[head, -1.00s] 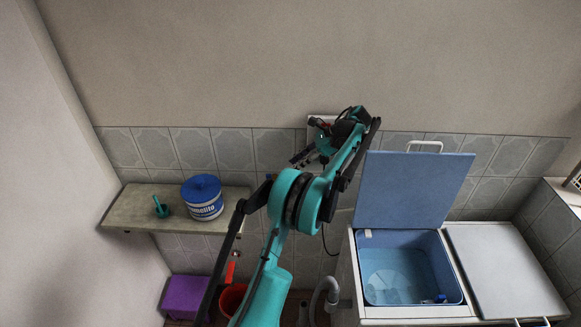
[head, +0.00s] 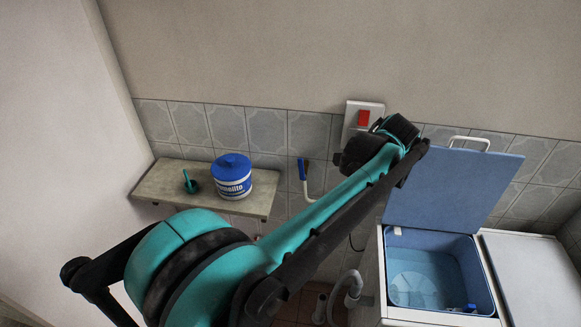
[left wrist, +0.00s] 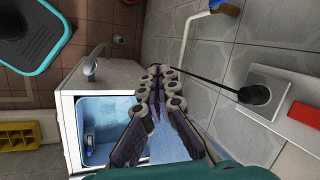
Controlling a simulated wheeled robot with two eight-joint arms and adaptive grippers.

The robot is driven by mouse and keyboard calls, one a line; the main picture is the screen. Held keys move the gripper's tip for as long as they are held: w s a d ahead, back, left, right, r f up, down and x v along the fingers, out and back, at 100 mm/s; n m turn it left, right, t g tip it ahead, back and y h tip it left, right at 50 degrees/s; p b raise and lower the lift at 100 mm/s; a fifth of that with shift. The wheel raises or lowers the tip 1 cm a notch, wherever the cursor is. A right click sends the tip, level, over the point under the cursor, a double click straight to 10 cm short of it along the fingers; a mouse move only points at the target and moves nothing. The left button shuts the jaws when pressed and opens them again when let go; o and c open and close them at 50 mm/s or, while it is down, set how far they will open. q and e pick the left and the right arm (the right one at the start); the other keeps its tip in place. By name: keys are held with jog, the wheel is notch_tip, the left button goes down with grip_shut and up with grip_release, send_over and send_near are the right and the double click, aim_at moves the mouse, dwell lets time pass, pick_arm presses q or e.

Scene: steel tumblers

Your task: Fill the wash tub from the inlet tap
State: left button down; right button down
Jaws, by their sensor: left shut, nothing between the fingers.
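The wash tub (head: 398,270) is a blue basin in a white machine, its blue lid (head: 450,195) standing open. A round shape shows at its floor; I cannot tell the water level. The tub also shows in the left wrist view (left wrist: 98,125). The inlet tap (head: 303,172) has a blue lever and a white pipe on the tiled wall; its pipe also shows in the left wrist view (left wrist: 186,38). My left gripper (left wrist: 159,74) is shut and empty, apart from the tap. In the head view it is hidden behind my wrist. My right gripper is out of view.
A socket with a red switch (head: 364,117) is on the wall; a black plug (left wrist: 256,94) sits in it. A blue-and-white canister (head: 231,181) and a green item (head: 190,183) stand on a shelf (head: 150,190). A grey hose (head: 351,283) curves beside the machine.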

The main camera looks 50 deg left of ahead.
pick_arm(q)
jog(key=s+d+f+n+t+h+b, duration=0.1)
jog(key=s+d+f+n+t+h, duration=0.4)
jog(key=s+d, duration=0.4)
jog(key=w+a+r+n+p, duration=0.2)
jog(key=w+a+n+p, duration=0.1)
jog(key=a, duration=0.6)
jog(key=w+a+r+n+p, duration=0.2)
jog(key=w+a+p, duration=0.1)
jog(key=a, duration=0.6)
jog(key=s+a+n+h+p, duration=0.1)
jog(key=s+a+n+p, duration=0.2)
jog(key=a, duration=1.9)
jog(key=w+d+f+m, duration=0.1)
jog(key=w+d+f, duration=0.4)
jog(key=w+f, duration=0.3)
jog(key=shift+f+t+b, duration=0.15)
jog(key=shift+t+b, duration=0.25)
jog(key=shift+b, duration=0.05)
